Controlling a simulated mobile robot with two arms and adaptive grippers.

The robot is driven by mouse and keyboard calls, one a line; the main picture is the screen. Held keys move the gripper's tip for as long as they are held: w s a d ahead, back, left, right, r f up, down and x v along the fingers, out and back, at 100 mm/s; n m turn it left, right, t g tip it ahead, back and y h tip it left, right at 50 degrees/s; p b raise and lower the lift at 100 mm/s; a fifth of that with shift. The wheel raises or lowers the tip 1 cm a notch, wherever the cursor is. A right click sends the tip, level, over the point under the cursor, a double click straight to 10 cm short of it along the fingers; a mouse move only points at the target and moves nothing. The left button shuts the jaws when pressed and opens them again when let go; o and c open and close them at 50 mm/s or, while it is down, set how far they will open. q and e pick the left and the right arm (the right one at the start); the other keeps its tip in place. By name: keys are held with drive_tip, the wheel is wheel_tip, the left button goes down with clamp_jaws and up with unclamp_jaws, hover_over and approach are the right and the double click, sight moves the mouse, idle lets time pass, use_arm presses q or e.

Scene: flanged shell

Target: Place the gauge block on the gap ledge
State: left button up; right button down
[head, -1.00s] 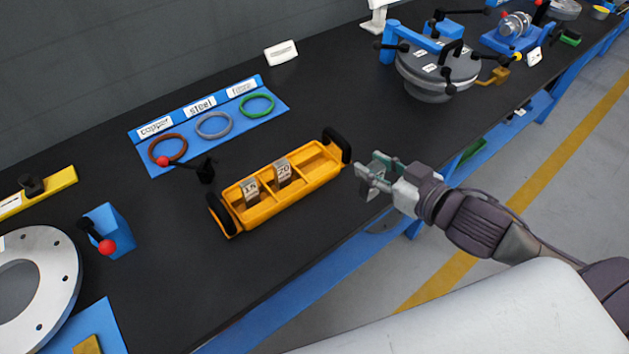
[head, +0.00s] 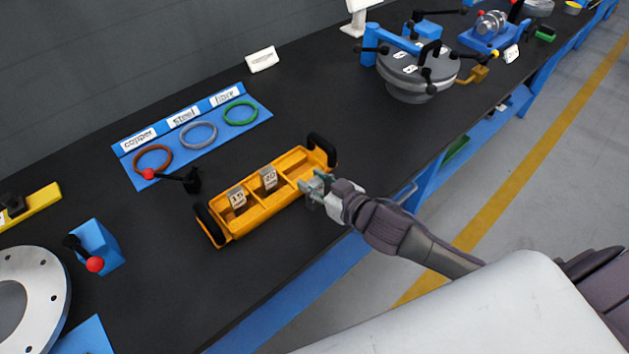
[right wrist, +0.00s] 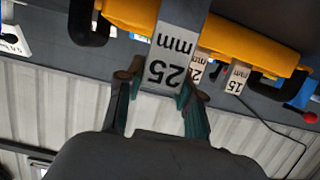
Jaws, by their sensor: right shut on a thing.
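A gauge block marked 25 mm (right wrist: 173,58) shows upside down between the fingertips of my right gripper in the right wrist view (right wrist: 158,85). The fingers are shut on its lower end. In the head view my right gripper (head: 314,186) is at the right end of the orange tray (head: 262,214); the block is hard to make out there. Blocks marked 15 (head: 237,198) and 20 (head: 269,178) stand in tray compartments. I cannot tell for sure which part is the gap ledge; a brass-coloured bracket (head: 478,74) sits beside the flanged shell (head: 412,88). My left gripper is not in view.
A blue ring board (head: 190,131) with copper, steel and fibre labels lies behind the tray. A grey flange (head: 50,300) lies at the left. The black bench between tray and shell is clear.

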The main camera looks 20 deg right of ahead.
drive_tip(key=c, duration=1.2)
unclamp_jaws()
drive_tip(key=shift+f, duration=0.15)
drive_tip(key=o, duration=0.5)
drive_tip(key=shift+c, duration=0.2)
